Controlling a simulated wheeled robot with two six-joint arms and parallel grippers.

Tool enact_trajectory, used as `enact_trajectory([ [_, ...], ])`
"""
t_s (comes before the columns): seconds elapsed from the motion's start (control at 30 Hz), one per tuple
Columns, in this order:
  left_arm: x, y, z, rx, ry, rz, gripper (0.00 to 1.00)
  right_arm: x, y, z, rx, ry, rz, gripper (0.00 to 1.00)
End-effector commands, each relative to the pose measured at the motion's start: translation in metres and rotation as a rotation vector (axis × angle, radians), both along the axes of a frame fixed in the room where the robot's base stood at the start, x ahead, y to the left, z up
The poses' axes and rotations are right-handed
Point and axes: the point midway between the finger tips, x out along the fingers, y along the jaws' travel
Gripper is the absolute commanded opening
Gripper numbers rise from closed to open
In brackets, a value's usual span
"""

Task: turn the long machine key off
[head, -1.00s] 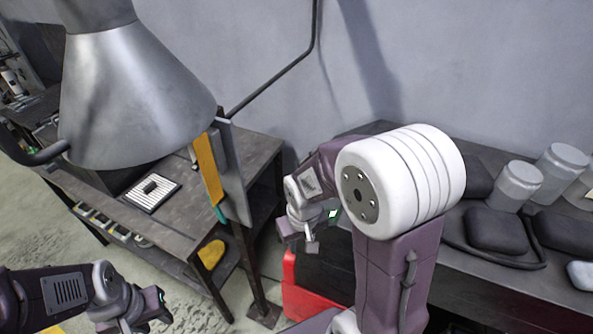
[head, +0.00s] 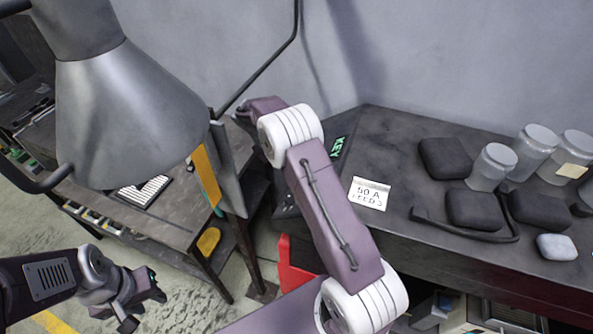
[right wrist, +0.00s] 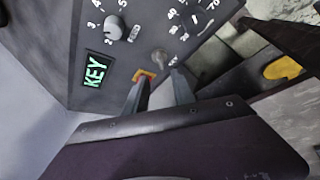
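In the right wrist view a dark machine panel (right wrist: 140,50) carries a green-lit KEY label (right wrist: 95,70). Beside it a short grey stem (right wrist: 159,57), which looks like the key, stands out from the panel. A small orange piece (right wrist: 147,75) sits close by, partly behind a finger. My right gripper (right wrist: 160,78) has its two fingers apart at the panel, with the stem just beyond and between the tips; I cannot tell if they touch it. In the head view my right arm hides this gripper and the key. My left gripper (head: 140,302) is open and empty at lower left.
A grey knob (right wrist: 114,28) and a numbered dial (right wrist: 190,18) are near the key. In the head view a grey lamp shade (head: 120,110) hangs over the left table.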

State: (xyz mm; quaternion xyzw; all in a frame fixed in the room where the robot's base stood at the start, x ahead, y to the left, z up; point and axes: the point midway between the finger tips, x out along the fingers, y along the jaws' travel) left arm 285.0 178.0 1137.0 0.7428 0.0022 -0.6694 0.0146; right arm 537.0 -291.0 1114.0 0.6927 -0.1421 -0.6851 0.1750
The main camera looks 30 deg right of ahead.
Motion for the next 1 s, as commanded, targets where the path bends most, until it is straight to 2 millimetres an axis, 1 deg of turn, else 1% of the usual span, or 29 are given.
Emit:
enact_trajectory([
  [0.07,0.0,0.0,0.007,0.0,0.0,0.0,0.36,-0.001,-0.005,-0.008,0.001,0.005,-0.002,0.31],
  [0.2,0.0,0.0,0.02,0.0,0.0,0.0,0.36,-0.001,-0.018,-0.033,0.002,0.005,-0.001,0.31],
  [0.4,0.0,0.0,0.033,0.0,0.0,0.0,0.36,0.0,-0.033,-0.066,0.003,0.003,-0.001,0.31],
  [0.53,0.0,0.0,0.035,0.0,0.0,0.0,0.36,0.001,-0.037,-0.076,0.002,0.0,-0.001,0.31],
  [0.77,0.0,0.0,0.034,0.0,0.0,0.0,0.36,0.002,-0.038,-0.079,0.002,-0.001,0.0,0.31],
  [0.8,0.0,0.0,0.034,0.0,0.0,0.0,0.36,0.002,-0.038,-0.079,0.003,-0.001,0.0,0.25],
  [0.9,0.0,0.0,0.034,0.0,0.0,0.0,0.36,0.002,-0.037,-0.079,0.003,-0.001,0.0,0.0],
  [1.0,0.0,0.0,0.034,0.0,0.0,0.0,0.36,0.002,-0.037,-0.079,0.003,-0.001,0.0,0.0],
])
